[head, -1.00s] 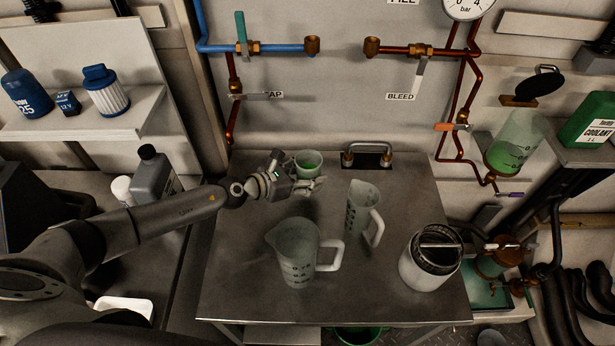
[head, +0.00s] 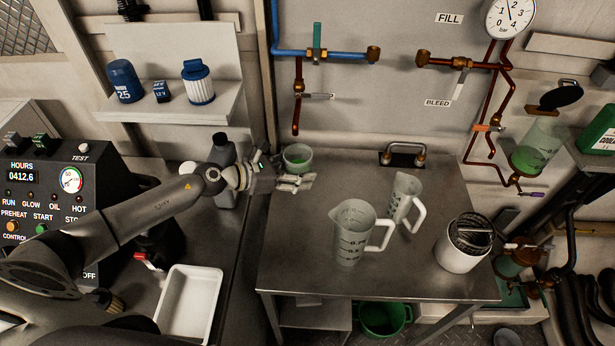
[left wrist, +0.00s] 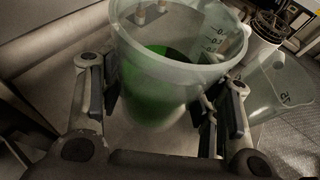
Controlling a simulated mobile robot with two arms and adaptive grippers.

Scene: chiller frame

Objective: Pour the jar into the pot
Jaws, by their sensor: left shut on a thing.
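My left gripper (head: 296,182) is shut on a translucent jar (head: 298,159) holding green liquid, near the back left corner of the metal table. In the left wrist view the jar (left wrist: 165,110) is upright or nearly so between the two fingers (left wrist: 165,105), with the green liquid inside. I cannot tell how high it is above the table. A white pot (head: 460,258) with a dark grille-like top stands at the table's right side, well to the right of the jar. It also shows in part in the left wrist view (left wrist: 267,30). My right gripper is out of view.
Two translucent measuring jugs, a larger one (head: 353,240) and a smaller one (head: 402,198), stand on the metal table (head: 300,260) between jar and pot. A grey bottle (head: 222,155) stands left of my gripper. A tap fitting (head: 404,157) is at the back.

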